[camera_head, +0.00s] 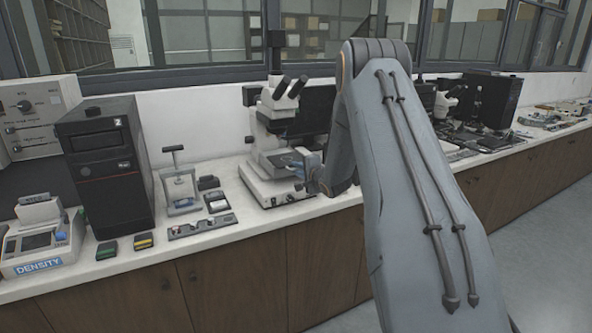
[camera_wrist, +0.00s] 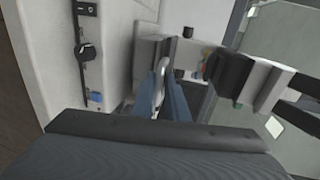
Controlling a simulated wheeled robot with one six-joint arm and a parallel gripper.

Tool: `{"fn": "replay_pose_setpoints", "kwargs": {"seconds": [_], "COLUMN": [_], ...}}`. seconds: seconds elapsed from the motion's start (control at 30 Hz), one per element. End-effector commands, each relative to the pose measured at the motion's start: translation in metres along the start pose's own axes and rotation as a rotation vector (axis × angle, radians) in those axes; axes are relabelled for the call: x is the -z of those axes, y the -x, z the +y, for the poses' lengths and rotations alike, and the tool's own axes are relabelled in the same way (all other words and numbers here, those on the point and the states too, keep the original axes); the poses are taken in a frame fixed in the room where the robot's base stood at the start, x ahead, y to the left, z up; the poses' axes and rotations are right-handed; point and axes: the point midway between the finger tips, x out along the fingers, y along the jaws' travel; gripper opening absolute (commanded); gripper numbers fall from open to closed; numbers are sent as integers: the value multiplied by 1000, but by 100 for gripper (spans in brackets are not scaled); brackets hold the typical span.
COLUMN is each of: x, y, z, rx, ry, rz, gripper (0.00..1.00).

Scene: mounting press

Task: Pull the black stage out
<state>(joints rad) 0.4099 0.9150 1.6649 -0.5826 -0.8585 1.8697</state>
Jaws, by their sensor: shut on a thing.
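My gripper (camera_head: 301,166) is at the front of a white microscope (camera_head: 280,105) on the bench, at the height of its stage. In the wrist view my gripper's (camera_wrist: 164,72) blue-grey fingers are closed around a small pale, curved metal piece (camera_wrist: 160,76). A dark flat part (camera_head: 281,160), which looks like the black stage, shows just left of my gripper in the head view. I cannot tell whether the metal piece belongs to it. My wrist and fingers hide part of this area.
A small hand press (camera_head: 178,185), a black box unit (camera_head: 105,165) and a density meter (camera_head: 42,240) stand to the left. A control strip (camera_head: 202,225) lies near the bench edge. Other microscopes and dark equipment stand right. The floor before the cabinets is clear.

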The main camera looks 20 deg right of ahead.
Motion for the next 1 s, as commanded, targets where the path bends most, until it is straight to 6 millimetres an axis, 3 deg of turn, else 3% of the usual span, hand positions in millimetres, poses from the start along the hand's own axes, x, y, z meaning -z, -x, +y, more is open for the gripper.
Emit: {"fn": "replay_pose_setpoints", "kwargs": {"seconds": [0.03, 0.33, 0.37, 0.43, 0.77, 1.0], "x": [0, -2, -2, -3, -4, -2], "y": [1, 0, 0, 0, 2, 32], "z": [7, 8, 7, 7, 2, 3], "rx": [-12, -14, -14, -12, -5, -6], "ry": [-2, -2, -2, -2, 0, -1], "rz": [1, 0, -1, -2, -3, -1], "gripper": [0, 0, 18, 28, 28, 28]}}
